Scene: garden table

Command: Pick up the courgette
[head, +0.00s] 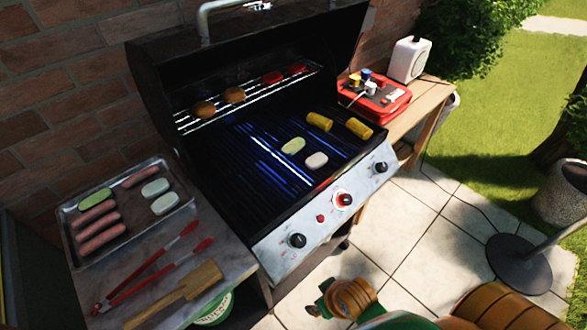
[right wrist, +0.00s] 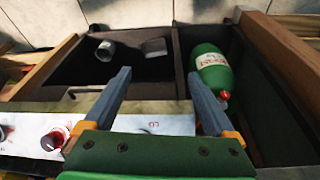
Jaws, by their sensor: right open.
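A pale green courgette slice (head: 293,146) lies flat on the grill grate, left of a whitish slice (head: 316,160). Another green slice (head: 95,198), which looks like courgette, lies at the back left of the metal tray (head: 68,236), beside the sausages. Neither green slice shows in the right wrist view. My right gripper (right wrist: 160,78) is open and empty, with its fingers pointing over the grill's front panel (right wrist: 170,122) and the cabinet below. In the head view my right arm shows at the bottom; its fingertips cannot be made out. My left gripper is not in view.
The raised lid (head: 160,95) stands behind the grate. Corn pieces (head: 358,127) lie on the right of the grate; patties (head: 204,109) sit on the upper rack. Red tongs (head: 150,270) and a wooden spatula (head: 180,293) lie left. A green bottle (right wrist: 210,70) is in the cabinet.

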